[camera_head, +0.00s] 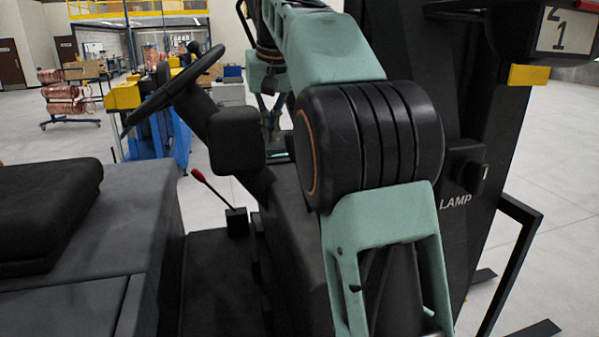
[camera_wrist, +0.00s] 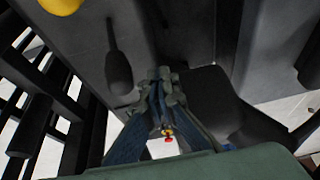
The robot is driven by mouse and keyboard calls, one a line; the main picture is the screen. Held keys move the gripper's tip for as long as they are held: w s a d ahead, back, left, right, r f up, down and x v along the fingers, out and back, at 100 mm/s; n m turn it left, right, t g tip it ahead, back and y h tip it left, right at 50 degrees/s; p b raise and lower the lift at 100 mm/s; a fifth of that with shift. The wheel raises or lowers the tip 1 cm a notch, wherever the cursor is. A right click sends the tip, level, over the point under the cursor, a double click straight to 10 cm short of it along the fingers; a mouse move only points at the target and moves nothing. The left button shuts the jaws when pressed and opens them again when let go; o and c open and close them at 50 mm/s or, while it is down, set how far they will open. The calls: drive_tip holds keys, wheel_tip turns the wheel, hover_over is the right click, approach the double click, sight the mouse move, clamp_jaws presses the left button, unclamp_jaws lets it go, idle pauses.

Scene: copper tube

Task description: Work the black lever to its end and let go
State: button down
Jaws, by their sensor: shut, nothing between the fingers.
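A black lever (camera_wrist: 118,72) with a thick rounded grip on a thin stem shows in the wrist view, against a dark panel. My gripper (camera_wrist: 163,76) is in the middle of the wrist view, its fingertips together and empty. The grip is left of the fingertips, with a visible gap in the picture; the difference in depth is hard to judge. In the head view I cannot pick out this black lever, and my arm covers much of the area around the steering column. A different lever (camera_head: 205,185), with a red knob, rises from a black base on the floor.
A black steering wheel (camera_head: 175,90) and its column stand beside my arm. A black seat (camera_head: 45,215) is at the left. A dark mast with a LAMP label (camera_head: 456,201) rises at the right. A dark rounded part (camera_wrist: 215,105) lies close right of my gripper.

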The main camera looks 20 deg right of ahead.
wheel_tip(320, 180, down, 3)
drive_tip(key=shift+f+b, duration=0.2)
drive_tip(key=shift+b, duration=0.95)
drive_tip(key=shift+d, duration=0.1)
drive_tip(key=shift+s+d+p, duration=0.1)
drive_tip(key=shift+d+p, duration=0.7)
drive_tip(key=shift+d, duration=2.4)
drive_tip(key=shift+a, duration=0.15)
drive_tip(key=a, duration=0.9)
drive_tip(key=shift+p, duration=0.45)
drive_tip(key=shift+d, duration=0.1)
